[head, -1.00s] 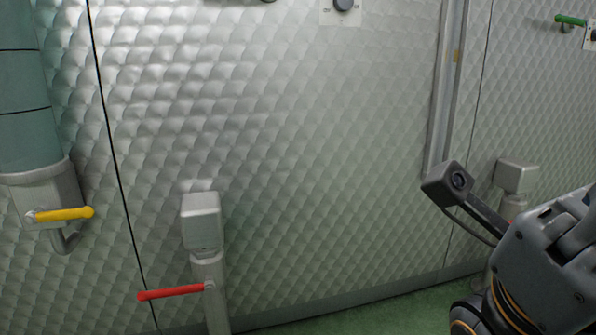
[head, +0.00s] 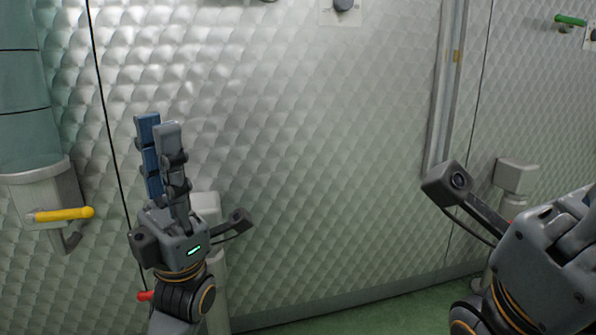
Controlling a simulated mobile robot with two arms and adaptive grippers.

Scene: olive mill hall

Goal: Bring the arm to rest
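My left gripper (head: 159,124) stands upright at the left of the head view, its two fingers pointing up in front of the padded wall. A blue pad shows on the farther finger, beside the grey back of the nearer one. My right gripper (head: 545,256) is at the lower right, cut by the picture's edge. Its palm and camera arm show, but its fingertips are out of the picture, so its opening is hidden.
The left gripper partly hides a grey post with a box and its red handle (head: 146,295). A yellow handle (head: 62,214) is close to its left. Another grey box (head: 516,175) stands behind my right gripper. Bare quilted wall (head: 330,170) lies between the grippers. A green handle (head: 571,20) is upper right.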

